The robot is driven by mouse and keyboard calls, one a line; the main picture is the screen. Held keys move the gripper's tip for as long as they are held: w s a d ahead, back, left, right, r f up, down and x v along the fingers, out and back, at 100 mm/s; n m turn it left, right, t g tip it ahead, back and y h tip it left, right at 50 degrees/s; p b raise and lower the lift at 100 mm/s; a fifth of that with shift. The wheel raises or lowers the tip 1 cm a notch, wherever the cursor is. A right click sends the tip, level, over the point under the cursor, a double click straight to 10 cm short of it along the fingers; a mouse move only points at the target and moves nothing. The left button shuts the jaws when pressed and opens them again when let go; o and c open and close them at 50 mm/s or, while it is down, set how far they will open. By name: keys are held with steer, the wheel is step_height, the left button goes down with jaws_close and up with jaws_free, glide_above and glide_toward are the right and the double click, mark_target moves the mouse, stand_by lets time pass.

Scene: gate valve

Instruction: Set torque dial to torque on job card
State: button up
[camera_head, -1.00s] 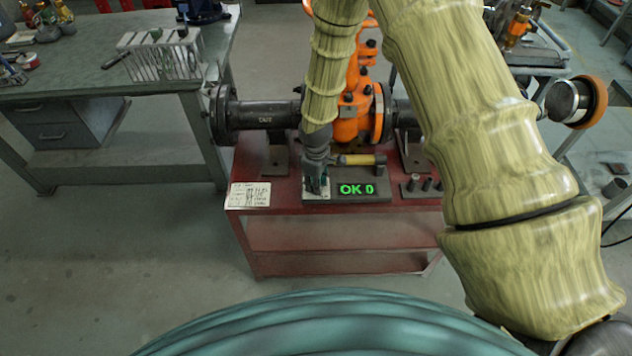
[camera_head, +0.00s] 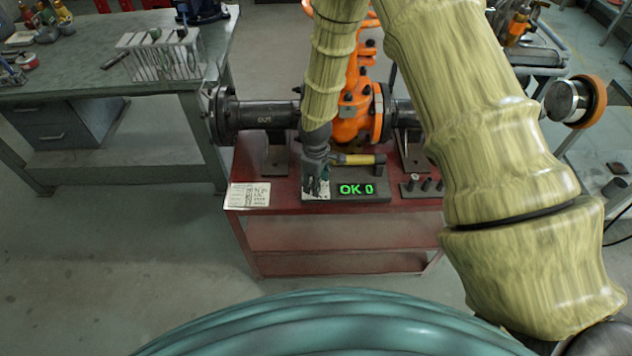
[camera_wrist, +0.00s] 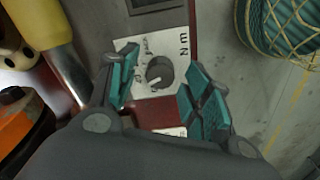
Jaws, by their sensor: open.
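The torque dial (camera_wrist: 160,72) is a dark round knob on a white plate marked Nm in the wrist view. My gripper (camera_wrist: 164,80) is open, with one teal finger pad on each side of the dial. I see gaps between the pads and the dial. In the head view my gripper (camera_head: 316,182) points down over the left end of the grey torque unit (camera_head: 380,198) and hides the dial. The unit's display (camera_head: 356,189) reads OK 0 in green. The white job card (camera_head: 249,195) lies left of it; its writing is too small to read.
A yellow-handled tool (camera_head: 358,159) lies at the unit's back. The orange gate valve (camera_head: 352,125) and black pipe (camera_head: 262,114) stand behind, on the red cart (camera_head: 290,235). Small dark sockets (camera_head: 425,185) stand at the right. Floor in front is clear.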

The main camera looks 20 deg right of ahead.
step_height(320, 180, up, 11)
steer(key=shift+r, duration=0.2)
stand_by(0.4)
steer(key=shift+s+a+f, duration=0.1)
steer(key=shift+s, duration=0.05)
steer(key=s+f+m+y, duration=0.1)
steer(key=s+f+m, duration=0.3)
steer(key=s+f, duration=1.05)
steer(key=s+d+f+m, duration=0.1)
steer(key=s+f+m, duration=0.1)
steer(key=s, duration=0.8)
steer(key=s+d+f+m, duration=0.2)
steer(key=s+f+m, duration=0.1)
steer(key=s, duration=0.8)
steer(key=shift+s+d+f+m+h, duration=0.25)
steer(key=shift+f+m+h, duration=0.1)
steer(key=shift+m+h, duration=0.05)
